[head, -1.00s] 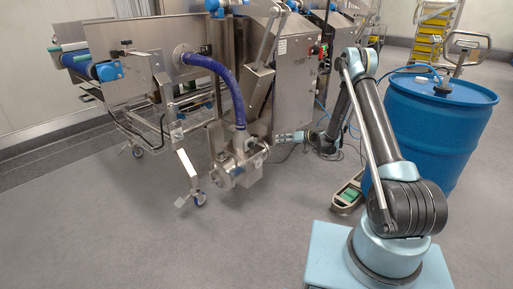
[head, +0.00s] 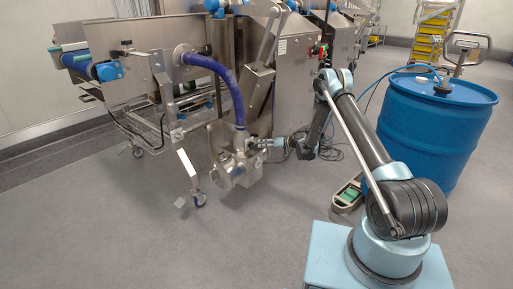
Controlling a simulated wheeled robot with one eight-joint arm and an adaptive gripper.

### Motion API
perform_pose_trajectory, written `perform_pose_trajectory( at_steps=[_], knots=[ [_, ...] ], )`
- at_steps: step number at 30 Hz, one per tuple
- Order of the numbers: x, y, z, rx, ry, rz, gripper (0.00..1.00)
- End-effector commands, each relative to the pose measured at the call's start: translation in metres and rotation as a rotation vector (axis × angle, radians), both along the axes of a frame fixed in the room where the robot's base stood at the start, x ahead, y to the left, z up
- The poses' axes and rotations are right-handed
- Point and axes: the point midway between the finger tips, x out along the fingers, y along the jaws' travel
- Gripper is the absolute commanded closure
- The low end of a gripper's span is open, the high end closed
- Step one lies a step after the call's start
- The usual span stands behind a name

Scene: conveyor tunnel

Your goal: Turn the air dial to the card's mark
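My gripper (head: 262,143) is small in the head view, at the end of my arm, and points left. Its fingertips are at the right side of a shiny metal blower unit (head: 237,172). I cannot tell whether they touch it, or whether the fingers are open or shut. A blue ribbed hose (head: 228,82) runs from the top of this unit up to the conveyor housing. I cannot make out the air dial or the card with its mark at this size; the fingers may hide part of the unit's right side.
A steel cabinet (head: 293,85) is behind my gripper. A blue drum (head: 437,130) stands right of my arm. The front floor is clear.

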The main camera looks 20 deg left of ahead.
Motion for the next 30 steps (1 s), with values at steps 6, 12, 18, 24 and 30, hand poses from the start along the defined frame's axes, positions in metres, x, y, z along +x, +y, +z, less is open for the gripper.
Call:
perform_pose_trajectory(
  at_steps=[6, 12, 18, 24, 30],
  knots=[
    [0.006, 0.035, -0.012, 0.001, 0.000, 0.001, 0.68],
    [0.010, 0.053, -0.019, 0.001, 0.000, 0.001, 0.68],
    [0.011, 0.058, -0.021, 0.000, 0.001, 0.000, 0.68],
    [0.011, 0.059, -0.021, 0.000, 0.001, 0.000, 0.68],
    [0.011, 0.058, -0.021, 0.001, 0.001, -0.001, 1.00]
  ],
)
